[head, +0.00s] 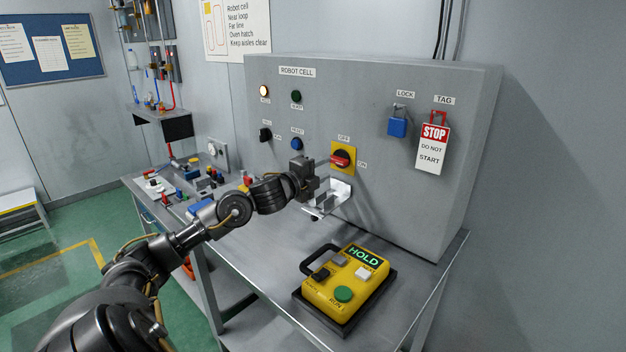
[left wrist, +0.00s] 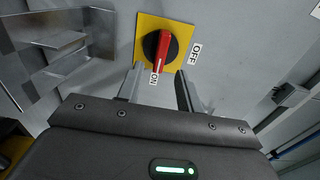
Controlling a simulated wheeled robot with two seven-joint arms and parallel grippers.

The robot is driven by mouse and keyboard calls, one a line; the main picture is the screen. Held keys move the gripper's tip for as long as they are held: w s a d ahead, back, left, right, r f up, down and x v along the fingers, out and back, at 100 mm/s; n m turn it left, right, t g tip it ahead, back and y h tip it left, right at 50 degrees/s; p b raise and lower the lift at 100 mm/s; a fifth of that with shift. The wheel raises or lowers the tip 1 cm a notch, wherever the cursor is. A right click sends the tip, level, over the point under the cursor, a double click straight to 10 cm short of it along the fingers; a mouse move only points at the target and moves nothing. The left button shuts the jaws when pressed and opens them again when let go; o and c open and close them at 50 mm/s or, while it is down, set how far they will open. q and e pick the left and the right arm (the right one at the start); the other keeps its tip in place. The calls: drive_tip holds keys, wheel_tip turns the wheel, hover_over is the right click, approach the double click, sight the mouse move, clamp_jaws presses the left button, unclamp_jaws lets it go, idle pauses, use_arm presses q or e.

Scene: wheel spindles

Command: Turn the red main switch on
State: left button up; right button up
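The main switch (head: 341,158) is a red handle on a black knob over a yellow plate, on the grey ROBOT CELL panel (head: 300,110). In the left wrist view the red handle (left wrist: 163,53) points at the ON label (left wrist: 154,79); the OFF label (left wrist: 195,53) is to its side. In the head view the handle lies roughly level, toward ON. My left gripper (head: 318,180) is just below and left of the switch. In the left wrist view its fingers (left wrist: 158,78) are spread with nothing gripped, just short of the handle's end. My right gripper is out of view.
A silver bracket (head: 335,192) juts out beside the gripper. A blue padlock (head: 397,127) and a STOP tag (head: 433,146) hang at the panel's right. A yellow HOLD pendant (head: 330,282) lies on the bench. Small parts clutter the bench's left; bare bench lies in front of the panel.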

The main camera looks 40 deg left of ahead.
use_arm(q)
drive_tip(key=shift+s+d+b, duration=0.1)
drive_tip(key=shift+s+b, duration=0.5)
drive_tip(key=shift+s, duration=1.95)
